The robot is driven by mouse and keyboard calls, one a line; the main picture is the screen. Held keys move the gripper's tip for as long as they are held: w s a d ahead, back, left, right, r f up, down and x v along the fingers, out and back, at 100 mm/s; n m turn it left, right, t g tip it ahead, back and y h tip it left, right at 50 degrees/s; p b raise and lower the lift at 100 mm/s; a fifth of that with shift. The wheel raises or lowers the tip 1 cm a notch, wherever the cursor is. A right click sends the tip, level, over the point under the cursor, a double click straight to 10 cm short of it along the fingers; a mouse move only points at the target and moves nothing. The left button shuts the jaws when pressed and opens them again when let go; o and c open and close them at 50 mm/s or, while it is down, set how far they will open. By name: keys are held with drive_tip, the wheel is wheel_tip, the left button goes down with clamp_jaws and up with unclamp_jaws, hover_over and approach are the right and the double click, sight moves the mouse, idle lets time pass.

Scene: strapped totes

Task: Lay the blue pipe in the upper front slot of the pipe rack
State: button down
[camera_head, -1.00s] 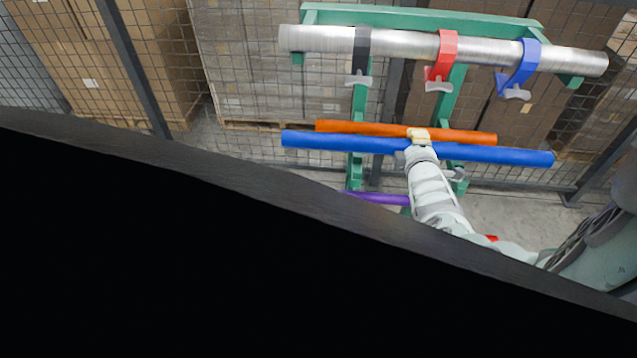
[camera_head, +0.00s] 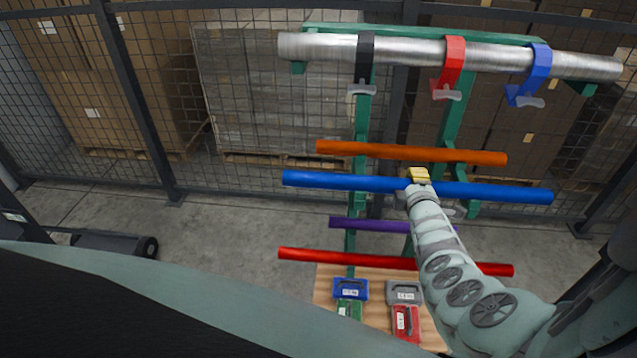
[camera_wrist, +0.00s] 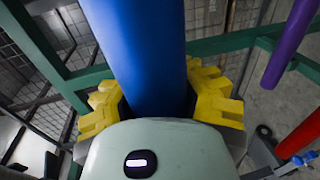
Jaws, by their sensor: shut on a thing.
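The long blue pipe (camera_head: 330,181) runs level across the front of the green pipe rack (camera_head: 455,110) in the head view. My gripper (camera_head: 418,176) is shut on the pipe near its middle. In the wrist view the blue pipe (camera_wrist: 145,50) lies between the yellow fingers of my gripper (camera_wrist: 160,105). An orange pipe (camera_head: 400,153) lies just above and behind it in the picture, at the rack. A purple pipe (camera_head: 350,224) and a red pipe (camera_head: 320,255) are lower down. The slot supports behind the blue pipe are partly hidden by it and my arm.
A thick metal pipe (camera_head: 405,51) is held at the rack top by black, red and blue straps. Several coloured cases (camera_head: 350,290) sit on a wooden surface below. A mesh fence (camera_head: 160,110) stands behind.

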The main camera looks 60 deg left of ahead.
idle(0.3)
drive_tip(key=c, duration=0.7)
unclamp_jaws()
drive_tip(key=shift+c, duration=0.2)
